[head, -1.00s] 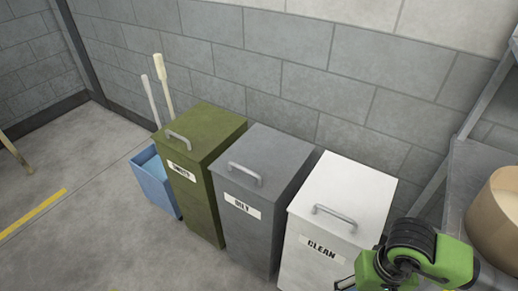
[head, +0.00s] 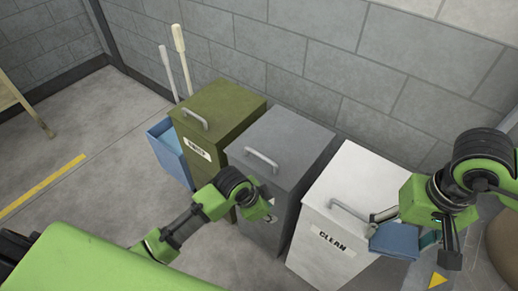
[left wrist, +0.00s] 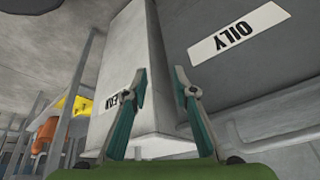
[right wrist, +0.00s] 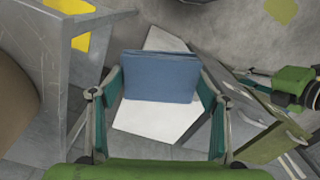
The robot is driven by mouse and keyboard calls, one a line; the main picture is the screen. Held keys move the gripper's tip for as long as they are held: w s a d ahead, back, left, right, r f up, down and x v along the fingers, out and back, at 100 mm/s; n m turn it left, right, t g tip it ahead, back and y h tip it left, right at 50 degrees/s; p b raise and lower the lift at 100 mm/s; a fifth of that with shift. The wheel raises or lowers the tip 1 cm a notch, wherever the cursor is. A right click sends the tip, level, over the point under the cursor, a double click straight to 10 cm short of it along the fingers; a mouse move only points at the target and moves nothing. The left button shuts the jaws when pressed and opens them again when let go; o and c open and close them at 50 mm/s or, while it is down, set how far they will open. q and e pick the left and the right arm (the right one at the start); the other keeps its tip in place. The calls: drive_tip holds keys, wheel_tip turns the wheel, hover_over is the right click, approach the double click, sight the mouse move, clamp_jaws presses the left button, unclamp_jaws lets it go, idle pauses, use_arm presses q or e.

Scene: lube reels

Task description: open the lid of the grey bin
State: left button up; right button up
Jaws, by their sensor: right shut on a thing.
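The grey bin (head: 290,190) stands between the green and white bins, its lid (head: 290,143) closed. A bar handle (head: 262,158) sits near the lid's front edge. My left gripper (left wrist: 160,72) is open and empty, below the lid, before the bin's front; in the head view its arm covers part of the front. The OILY label (left wrist: 236,30) shows close by in the left wrist view. My right gripper (right wrist: 160,88) is shut on a folded blue cloth (right wrist: 160,70), also seen in the head view (head: 395,240), held over the white bin's right front.
The green bin (head: 215,115) stands left of the grey one, with a blue container (head: 168,150) and two pole handles beyond. The white bin (head: 355,195), labelled CLEAN, is close on the right. A block wall (head: 330,60) stands behind. Floor is clear at left.

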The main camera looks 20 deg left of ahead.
use_arm(q)
wheel_tip(320, 180, up, 6)
drive_tip(key=d+r+m, duration=0.1)
drive_tip(key=d+m, duration=0.1)
use_arm(e)
wheel_tip(320, 180, up, 2)
drive_tip(key=shift+d+r, duration=0.15)
drive_tip(key=shift+w+r, duration=0.1)
drive_tip(key=shift+r, duration=0.1)
use_arm(q)
drive_tip(key=m+g+y, duration=0.1)
drive_tip(key=m+y, duration=0.1)
drive_tip(key=m, duration=0.7)
approach(260, 155)
use_arm(e)
drive_tip(key=shift+r+p, duration=0.3)
drive_tip(key=shift+r, duration=0.2)
use_arm(q)
drive_tip(key=x, duration=0.8)
use_arm(e)
drive_tip(key=shift+r, duration=0.2)
use_arm(q)
clamp_jaws()
